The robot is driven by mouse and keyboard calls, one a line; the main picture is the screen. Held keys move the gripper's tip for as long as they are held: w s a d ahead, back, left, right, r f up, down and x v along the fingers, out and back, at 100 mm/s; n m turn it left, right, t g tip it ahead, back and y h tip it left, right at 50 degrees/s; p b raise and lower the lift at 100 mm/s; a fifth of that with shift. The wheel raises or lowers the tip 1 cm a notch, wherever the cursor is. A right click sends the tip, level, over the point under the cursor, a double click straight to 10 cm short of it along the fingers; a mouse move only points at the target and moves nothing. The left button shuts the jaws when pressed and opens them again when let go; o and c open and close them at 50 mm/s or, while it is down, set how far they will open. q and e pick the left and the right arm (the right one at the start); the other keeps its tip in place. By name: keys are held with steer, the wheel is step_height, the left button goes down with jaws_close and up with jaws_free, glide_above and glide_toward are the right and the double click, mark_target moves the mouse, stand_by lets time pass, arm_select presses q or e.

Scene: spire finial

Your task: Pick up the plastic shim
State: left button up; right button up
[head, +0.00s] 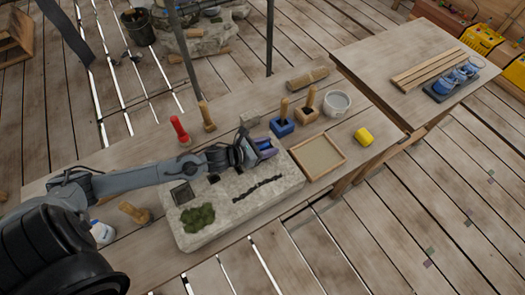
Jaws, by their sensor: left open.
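My left gripper (264,150) reaches in from the left and hangs over the back right part of a pale stone slab (236,207). Its jaws are open. Blue and purple patches show at the jaws, but I cannot tell whether they are the fingers or a small blue piece between or below them. I cannot clearly make out the plastic shim. The slab has a square dark recess (182,194), a green moss patch (198,218) and a dark crack (258,187). My right gripper is not in view.
Right of the slab are a shallow wooden tray (341,160), a yellow cylinder (364,136) and a grey bucket (337,104). Two wooden-handled tools, one on a blue block (282,127), stand behind. A second table (400,60) is back right.

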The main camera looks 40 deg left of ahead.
arm_select(q)
jaws_close()
steer(key=shift+r, duration=0.1)
stand_by(0.3)
